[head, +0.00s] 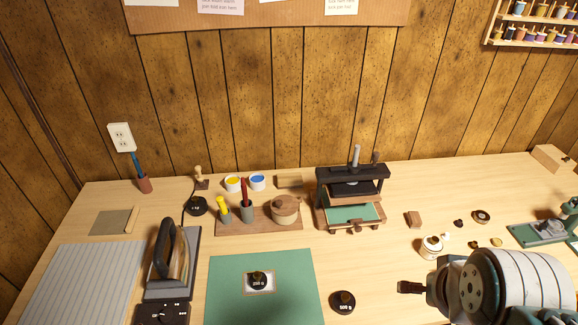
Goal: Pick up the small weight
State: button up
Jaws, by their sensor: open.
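A small round black weight (258,279), its label seeming to read 250 g, lies on a pale card (270,291) on the green mat (225,272). A slightly larger black weight (343,301), its label seeming to read 500 g, stands on the bare table right of the mat. Another dark weight (196,206) is at the back left, its label too small to read. My gripper (411,287) is open and empty at the lower right, right of both front weights and apart from them. My arm hides part of it.
A flat iron (170,262) stands left of the mat. Behind the mat are a wooden tray (265,226) with cups and a round pot, and a black press (352,172). A small jar (431,247) stands just behind my gripper. The table (375,262) is bare between press and gripper.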

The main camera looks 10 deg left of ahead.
aim_at(258, 281)
jog(key=u, duration=1.3)
